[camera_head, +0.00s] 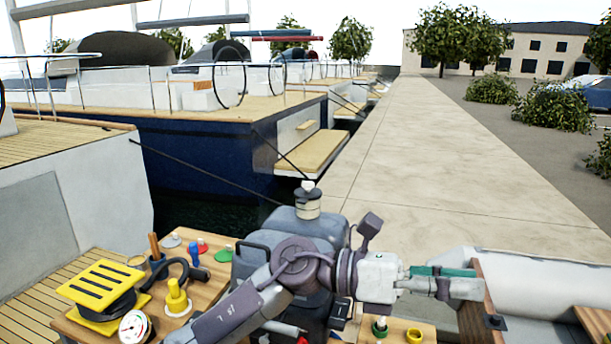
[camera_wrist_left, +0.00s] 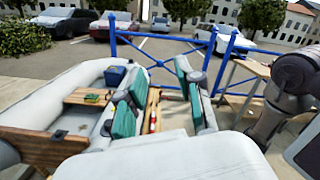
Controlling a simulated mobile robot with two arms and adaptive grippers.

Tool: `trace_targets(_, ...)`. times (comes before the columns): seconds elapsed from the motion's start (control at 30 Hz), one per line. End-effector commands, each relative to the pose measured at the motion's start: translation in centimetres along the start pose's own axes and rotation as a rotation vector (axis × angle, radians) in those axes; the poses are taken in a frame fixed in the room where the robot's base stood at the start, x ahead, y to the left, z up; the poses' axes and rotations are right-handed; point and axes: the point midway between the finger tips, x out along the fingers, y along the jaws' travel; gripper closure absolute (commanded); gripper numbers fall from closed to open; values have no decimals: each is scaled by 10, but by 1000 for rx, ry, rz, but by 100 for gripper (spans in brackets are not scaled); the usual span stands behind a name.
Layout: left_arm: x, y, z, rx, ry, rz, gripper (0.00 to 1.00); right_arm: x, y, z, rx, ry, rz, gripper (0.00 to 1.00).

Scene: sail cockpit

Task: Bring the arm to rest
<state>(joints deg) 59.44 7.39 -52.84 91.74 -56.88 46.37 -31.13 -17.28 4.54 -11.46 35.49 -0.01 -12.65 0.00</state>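My left arm (camera_head: 300,265) comes in from the lower left and reaches across to the right in the head view. Its left gripper (camera_head: 474,281) points right, beside the wooden edge of a grey dinghy. In the left wrist view the gripper (camera_wrist_left: 160,88) has its two teal-padded fingers spread well apart. Nothing is held between them; a wooden strip with a red item shows beyond the gap. My right gripper cannot be made out in either view.
A wooden table (camera_head: 207,291) at the lower left bears a yellow-and-black pump (camera_head: 104,289), a gauge (camera_head: 134,326) and a yellow fitting (camera_head: 178,298). A grey inflatable dinghy (camera_head: 540,268) lies at right. The pale quay (camera_head: 420,150) is clear; blue railings (camera_wrist_left: 150,52) stand beyond the gripper.

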Motion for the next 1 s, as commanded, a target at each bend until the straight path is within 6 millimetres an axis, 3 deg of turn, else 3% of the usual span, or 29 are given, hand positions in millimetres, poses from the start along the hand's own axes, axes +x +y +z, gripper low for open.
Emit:
trace_targets(0.07,-22,2,26,-208,-339,3,65,0,0,0,0,0,0,60)
trace_targets(0.13,-60,14,42,-400,-621,26,65,0,0,0,0,0,0,60)
trace_targets(0.2,-108,34,44,-601,-892,61,65,0,0,0,0,0,0,60)
trace_targets(0.27,-150,51,32,-761,-1094,97,65,0,0,0,0,0,0,60)
trace_targets(0.4,-234,81,-26,-1088,-1480,193,65,0,0,0,0,1,0,60)
trace_targets(0.57,-306,90,-125,-1418,-1846,327,65,0,0,-1,0,1,0,60)
trace_targets(0.7,-346,70,-222,-1679,-2127,472,65,0,0,-1,0,2,0,60)
trace_targets(0.8,-362,43,-288,-1843,-2302,591,65,0,0,-2,0,3,0,60)
trace_targets(0.87,-367,26,-318,-1919,-2383,655,65,0,0,-2,0,3,1,60)
trace_targets(0.9,-369,14,-334,1893,2343,-671,65,0,0,-2,0,3,1,60)
trace_targets(1.0,-371,-12,-369,1802,2218,-694,65,0,0,-2,0,3,1,60)
